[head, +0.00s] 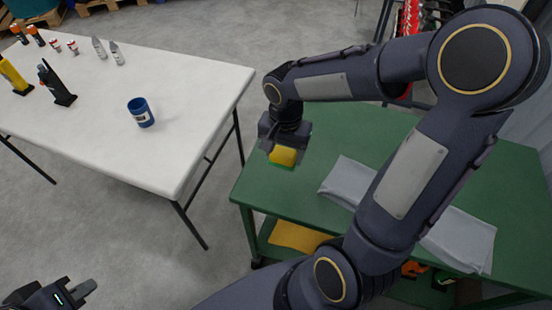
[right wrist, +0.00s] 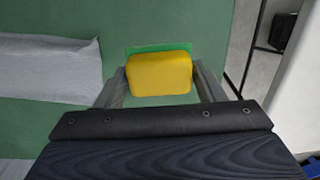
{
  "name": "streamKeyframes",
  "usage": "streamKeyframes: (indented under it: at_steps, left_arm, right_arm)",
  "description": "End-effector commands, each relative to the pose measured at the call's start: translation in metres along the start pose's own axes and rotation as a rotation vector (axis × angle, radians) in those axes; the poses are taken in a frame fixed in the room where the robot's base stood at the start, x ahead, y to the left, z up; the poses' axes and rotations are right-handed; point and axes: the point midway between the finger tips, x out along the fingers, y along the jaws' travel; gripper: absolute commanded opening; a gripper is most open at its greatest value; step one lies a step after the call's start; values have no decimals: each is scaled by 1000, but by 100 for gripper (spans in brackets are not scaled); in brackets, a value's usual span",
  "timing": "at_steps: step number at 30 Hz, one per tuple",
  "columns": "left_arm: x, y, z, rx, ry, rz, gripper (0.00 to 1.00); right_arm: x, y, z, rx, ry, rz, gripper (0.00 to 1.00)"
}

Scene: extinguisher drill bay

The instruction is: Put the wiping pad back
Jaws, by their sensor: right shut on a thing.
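The yellow wiping pad (head: 283,155) is at the left end of the green bench (head: 262,192). My right gripper (head: 284,147) reaches down over it and is shut on it. In the right wrist view the pad (right wrist: 160,75) sits between the two fingers of my right gripper (right wrist: 162,80). A brighter green strip (right wrist: 140,49) shows along the pad's far edge; I cannot tell whether it belongs to the pad or the bench. Whether the pad touches the bench is unclear. My left gripper (head: 78,291) is low at the left, away from both tables, its jaw opening unclear.
A grey cloth (head: 345,178) lies on the bench, partly behind my right arm. A yellow cloth or sheet (head: 297,236) lies on the lower shelf. The white table (head: 190,100) at left holds a blue cup (head: 141,113), bottles and tools. Floor separates the tables.

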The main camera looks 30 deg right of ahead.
Motion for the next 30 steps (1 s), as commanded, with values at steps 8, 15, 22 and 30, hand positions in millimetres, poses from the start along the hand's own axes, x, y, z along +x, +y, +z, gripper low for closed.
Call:
streamKeyframes:
  at_steps: [8,15,22,30]
  left_arm:
    - [2,-1,1,0,0,0,0]
    - [3,-1,2,0,0,0,0]
    - [6,-3,3,0,0,0,0]
    - [8,-4,4,0,0,0,0]
  right_arm:
    - [45,-24,-23,0,-3,3,33]
    - [60,-32,-30,-1,-3,3,33]
    - [86,-31,-30,0,-2,2,33]
    - [88,-31,-30,-1,-1,2,33]
